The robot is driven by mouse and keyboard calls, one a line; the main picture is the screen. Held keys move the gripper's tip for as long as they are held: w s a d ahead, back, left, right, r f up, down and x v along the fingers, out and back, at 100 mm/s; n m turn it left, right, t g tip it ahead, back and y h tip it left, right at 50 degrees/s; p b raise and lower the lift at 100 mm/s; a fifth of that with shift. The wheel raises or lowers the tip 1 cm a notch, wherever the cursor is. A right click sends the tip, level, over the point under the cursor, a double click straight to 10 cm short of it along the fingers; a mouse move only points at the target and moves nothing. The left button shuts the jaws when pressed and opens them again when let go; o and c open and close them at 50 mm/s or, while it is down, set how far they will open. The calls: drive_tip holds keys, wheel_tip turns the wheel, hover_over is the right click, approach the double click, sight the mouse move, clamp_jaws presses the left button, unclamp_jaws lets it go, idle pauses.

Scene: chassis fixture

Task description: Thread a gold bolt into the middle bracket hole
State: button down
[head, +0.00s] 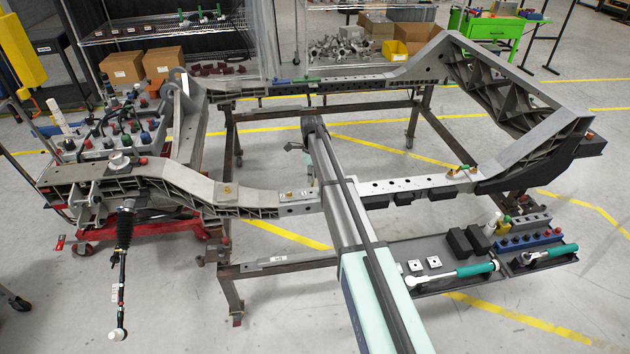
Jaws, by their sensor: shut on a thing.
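The near rail of the chassis carries a light bracket strip with a row of dark holes (391,183); part of it is hidden behind my arm. A shorter light plate (298,209) sits left of my arm, with small gold pieces (286,195) on it that may be bolts. My long arm crosses the near rail from the bottom of the picture. I cannot make out my gripper's fingertips or anything held in them. I cannot tell which hole is the middle one.
A dark tray (450,286) at the lower right holds teal-handled wrenches (463,275), white square plates, black blocks and a blue socket rack (528,240). A red-based cart (105,150) stands at the left. The chassis's far rail (350,80) lies behind.

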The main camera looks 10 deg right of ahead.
drive_tip(key=w+m, duration=0.3)
drive_tip(key=m+b, duration=0.1)
hover_over(311, 193)
drive_tip(key=shift+f, duration=2.55)
drive_tip(key=shift+f, duration=0.1)
drive_tip(key=shift+f+b, duration=0.4)
drive_tip(key=shift+f, duration=0.2)
drive_tip(key=shift+f+b, duration=0.3)
drive_tip(key=shift+f, duration=0.4)
drive_tip(key=shift+f, duration=0.2)
